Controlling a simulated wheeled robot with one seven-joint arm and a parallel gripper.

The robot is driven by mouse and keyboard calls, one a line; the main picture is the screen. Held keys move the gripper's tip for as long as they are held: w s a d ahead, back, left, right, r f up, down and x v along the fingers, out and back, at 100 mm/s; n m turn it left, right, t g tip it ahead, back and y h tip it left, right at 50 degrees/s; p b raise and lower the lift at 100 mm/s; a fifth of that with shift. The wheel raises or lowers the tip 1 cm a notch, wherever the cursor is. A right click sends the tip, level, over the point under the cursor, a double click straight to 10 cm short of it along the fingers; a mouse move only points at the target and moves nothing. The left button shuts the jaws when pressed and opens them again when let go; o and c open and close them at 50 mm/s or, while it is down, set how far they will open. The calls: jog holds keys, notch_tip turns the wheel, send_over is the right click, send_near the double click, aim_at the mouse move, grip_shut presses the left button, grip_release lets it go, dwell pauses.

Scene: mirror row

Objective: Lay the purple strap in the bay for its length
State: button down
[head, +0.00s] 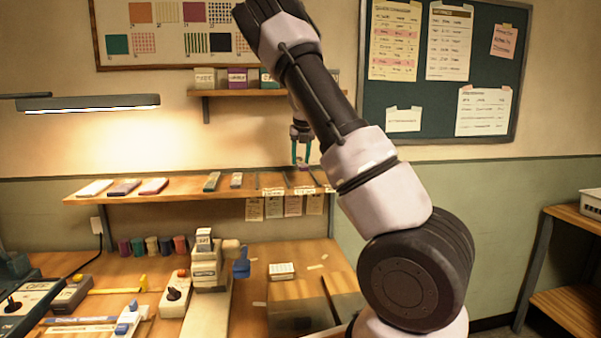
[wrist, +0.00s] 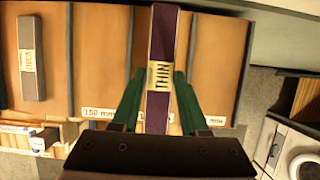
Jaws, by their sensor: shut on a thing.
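My gripper (head: 301,162) has green fingers and is over the right part of the long shelf (head: 170,192). In the wrist view the fingers (wrist: 160,88) are shut on the purple strap (wrist: 162,40), which has a tan band reading "THIN". The strap points away from me, roughly in line with the dark dividers of the shelf bays (wrist: 103,60). Labels on the shelf's front edge mark the bays; one (wrist: 98,113) reads about 150 mm, and others are partly hidden by the fingers. I cannot tell whether the strap touches the shelf.
A grey strap (wrist: 32,58) lies in a bay to the left. White (head: 95,188), dark purple (head: 124,188) and magenta (head: 154,186) pieces lie on the shelf's left part. An upper shelf (head: 230,93) with boxes is above. A cluttered bench (head: 245,290) is below.

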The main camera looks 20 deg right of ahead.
aim_at(301, 180)
notch_tip(301, 180, down, 5)
jog(key=shift+r, duration=0.15)
jog(key=shift+w+f, duration=0.15)
jog(key=shift+f, duration=0.05)
jog(key=shift+f, duration=0.1)
jog(key=shift+c, duration=2.1)
grip_release()
